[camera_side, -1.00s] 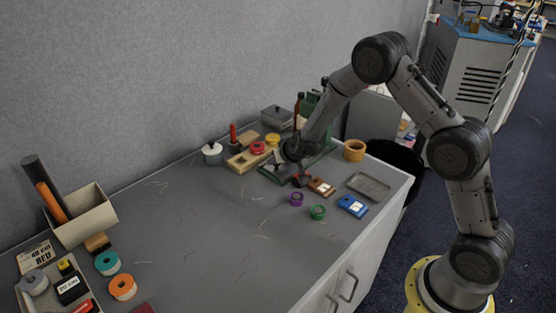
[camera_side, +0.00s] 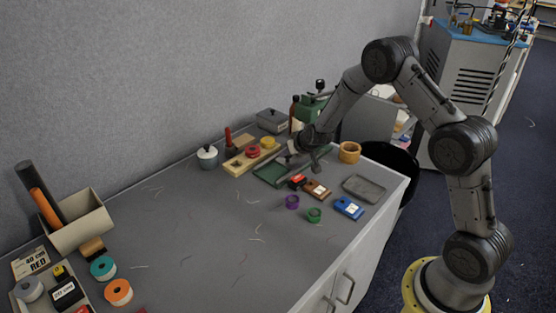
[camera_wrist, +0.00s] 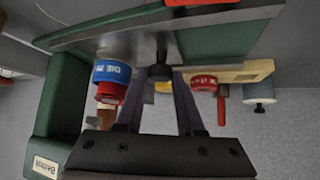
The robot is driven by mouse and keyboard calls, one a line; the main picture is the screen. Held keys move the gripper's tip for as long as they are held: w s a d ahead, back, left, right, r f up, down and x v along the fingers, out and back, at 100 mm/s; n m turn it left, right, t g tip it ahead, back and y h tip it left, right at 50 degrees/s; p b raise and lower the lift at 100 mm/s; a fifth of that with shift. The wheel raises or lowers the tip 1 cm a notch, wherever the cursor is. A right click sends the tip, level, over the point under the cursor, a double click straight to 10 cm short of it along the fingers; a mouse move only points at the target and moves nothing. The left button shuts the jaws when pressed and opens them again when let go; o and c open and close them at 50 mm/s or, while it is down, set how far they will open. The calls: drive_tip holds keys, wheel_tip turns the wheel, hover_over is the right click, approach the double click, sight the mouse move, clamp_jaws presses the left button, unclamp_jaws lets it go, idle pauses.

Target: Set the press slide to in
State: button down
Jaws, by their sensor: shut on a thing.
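The green press (camera_side: 309,112) stands at the back right of the table, with a flat green base (camera_side: 271,174) in front; its green body (camera_wrist: 66,105) also fills the left of the wrist view. My gripper (camera_side: 317,166) is low at the base's right side. In the wrist view my gripper (camera_wrist: 165,76) has its fingers closed around a small black knob (camera_wrist: 160,73) on a stem below a grey metal strip, which appears to be the slide. The slide's exact position is hidden in the side view by my gripper.
A wooden rack (camera_side: 250,159) stands left. The table's middle is largely clear.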

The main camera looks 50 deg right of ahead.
sight(295, 159)
drive_tip(key=shift+d, duration=1.5)
drive_tip(key=c, duration=0.5)
unclamp_jaws()
drive_tip(key=v, duration=1.4)
drive_tip(key=shift+a, duration=0.1)
